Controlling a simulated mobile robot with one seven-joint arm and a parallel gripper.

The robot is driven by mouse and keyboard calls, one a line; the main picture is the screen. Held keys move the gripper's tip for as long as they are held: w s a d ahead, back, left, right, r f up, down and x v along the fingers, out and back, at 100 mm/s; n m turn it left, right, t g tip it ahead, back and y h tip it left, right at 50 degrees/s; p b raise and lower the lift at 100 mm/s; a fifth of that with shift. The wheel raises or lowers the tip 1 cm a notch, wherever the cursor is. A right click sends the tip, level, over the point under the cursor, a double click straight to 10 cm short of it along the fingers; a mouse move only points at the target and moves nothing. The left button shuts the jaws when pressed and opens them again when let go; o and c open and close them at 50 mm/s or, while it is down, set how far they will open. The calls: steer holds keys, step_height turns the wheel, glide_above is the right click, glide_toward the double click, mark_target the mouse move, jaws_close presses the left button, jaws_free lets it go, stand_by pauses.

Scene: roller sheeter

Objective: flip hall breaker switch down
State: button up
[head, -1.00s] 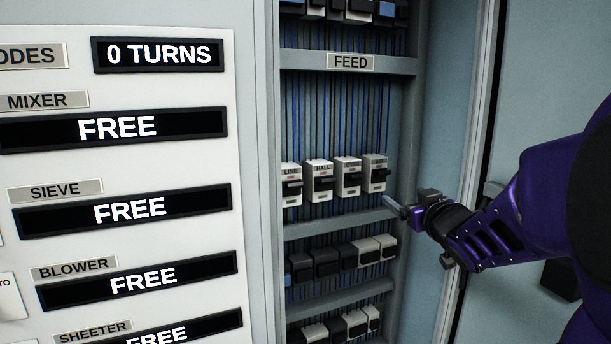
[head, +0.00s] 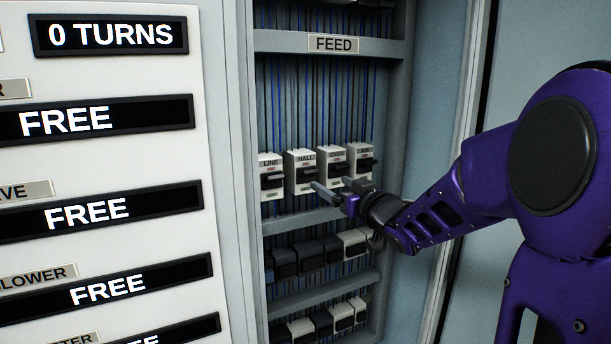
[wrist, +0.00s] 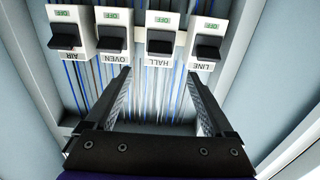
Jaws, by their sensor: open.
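The hall breaker (head: 303,173) is a white block with a dark lever, second from left in the row under the FEED sign. In the wrist view the row appears upside down, and the hall breaker (wrist: 158,50) is between OVEN and LINE. A green OFF mark shows on its end away from the name. Its lever position is hard to tell. My gripper (head: 332,190) is open and empty, in front of the row's lower edge near HALL and OVEN. In the wrist view the open fingers (wrist: 158,75) straddle the hall breaker's column, apart from the lever.
The line breaker (head: 271,177), oven breaker (head: 333,165) and air breaker (head: 361,160) flank it closely. A rail and darker breakers (head: 310,255) lie below. The cabinet's side wall (head: 440,95) is at right, a display panel (head: 110,160) at left.

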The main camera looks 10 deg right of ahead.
mark_target(312, 172)
steer(key=x, duration=1)
